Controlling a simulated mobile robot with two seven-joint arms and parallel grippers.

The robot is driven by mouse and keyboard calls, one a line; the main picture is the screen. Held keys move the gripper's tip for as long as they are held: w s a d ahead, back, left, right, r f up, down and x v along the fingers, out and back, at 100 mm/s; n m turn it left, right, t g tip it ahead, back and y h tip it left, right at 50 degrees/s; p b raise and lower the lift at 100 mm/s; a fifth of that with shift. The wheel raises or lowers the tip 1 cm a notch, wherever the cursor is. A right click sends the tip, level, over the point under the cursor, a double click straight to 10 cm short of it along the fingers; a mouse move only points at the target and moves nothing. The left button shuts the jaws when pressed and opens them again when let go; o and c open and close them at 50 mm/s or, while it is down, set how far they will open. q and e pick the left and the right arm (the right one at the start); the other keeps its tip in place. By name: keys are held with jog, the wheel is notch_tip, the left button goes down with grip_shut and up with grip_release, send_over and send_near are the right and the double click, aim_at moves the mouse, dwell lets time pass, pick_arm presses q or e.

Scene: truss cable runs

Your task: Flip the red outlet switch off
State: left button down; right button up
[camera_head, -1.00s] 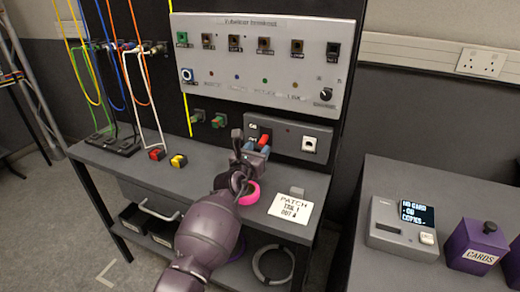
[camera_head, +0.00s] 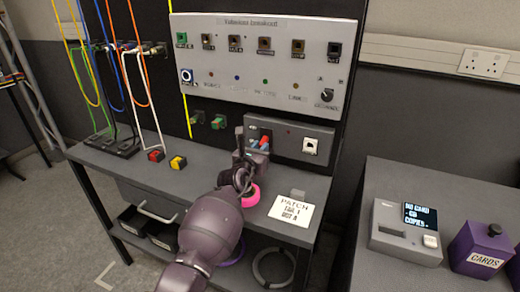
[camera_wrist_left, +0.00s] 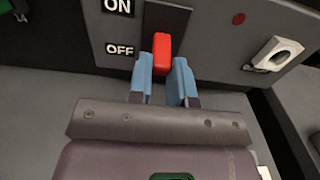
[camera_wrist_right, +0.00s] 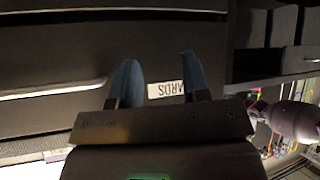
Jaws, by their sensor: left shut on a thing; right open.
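In the head view the switch (camera_head: 264,142) shows small at the left of the grey outlet box. My left gripper (camera_wrist_left: 163,80) has its blue fingers on both sides of the lever's lower end, shut on it. My right gripper (camera_wrist_right: 156,80) is open and empty, facing a dark drawer front; it is out of the head view.
A white socket (camera_head: 310,146) is on the grey outlet box (camera_head: 285,135), right of the switch. A breakout panel (camera_head: 255,60) is above. A pink ring (camera_head: 250,197) and a patch card (camera_head: 290,212) lie on the bench. A card reader (camera_head: 403,235) stands at the right.

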pick_arm(q)
jog(key=shift+w+f+t+b, duration=0.1)
jog(key=shift+f+t+b, duration=0.2)
jog(key=shift+f+b, duration=0.45)
jog(key=shift+r+b, duration=0.15)
jog(key=shift+b, duration=0.15)
jog(key=shift+t, duration=0.3)
jog(key=shift+r, duration=0.3)
jog(key=c, duration=1)
grip_release()
jog(key=shift+c, duration=0.2)
pick_arm(e)
notch_tip(320, 180, down, 2)
jog(key=shift+s+f, duration=0.1)
